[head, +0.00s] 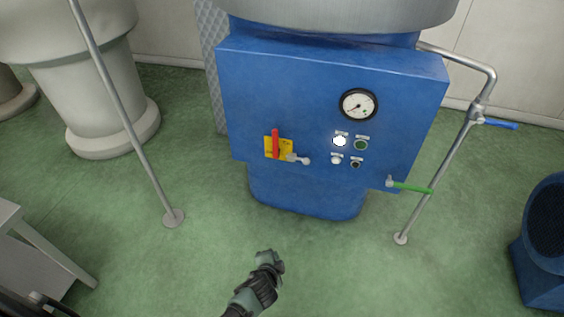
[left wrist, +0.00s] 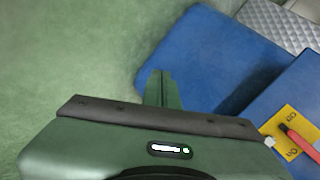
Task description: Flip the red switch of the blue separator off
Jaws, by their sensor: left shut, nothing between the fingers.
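The blue separator (head: 285,90) stands in the middle of the head view. Its red switch (head: 275,144) sits on a yellow plate (head: 288,154) low on the left of the front panel, with its handle pointing up. In the left wrist view the red switch (left wrist: 300,142) and yellow plate (left wrist: 294,119) show at the right edge. My left gripper (head: 271,257) is shut and empty, below the switch and apart from it. Its closed fingers (left wrist: 162,88) show in the left wrist view over the floor and the separator's blue base. My right gripper is not in view.
A small grey lever (head: 298,159) sits beside the yellow plate. A gauge (head: 358,105) and several buttons are to its right. Pipes with a blue handle (head: 500,124) and a green handle (head: 412,187) stand on the right. A thin post (head: 130,120) stands left. Green floor in front is clear.

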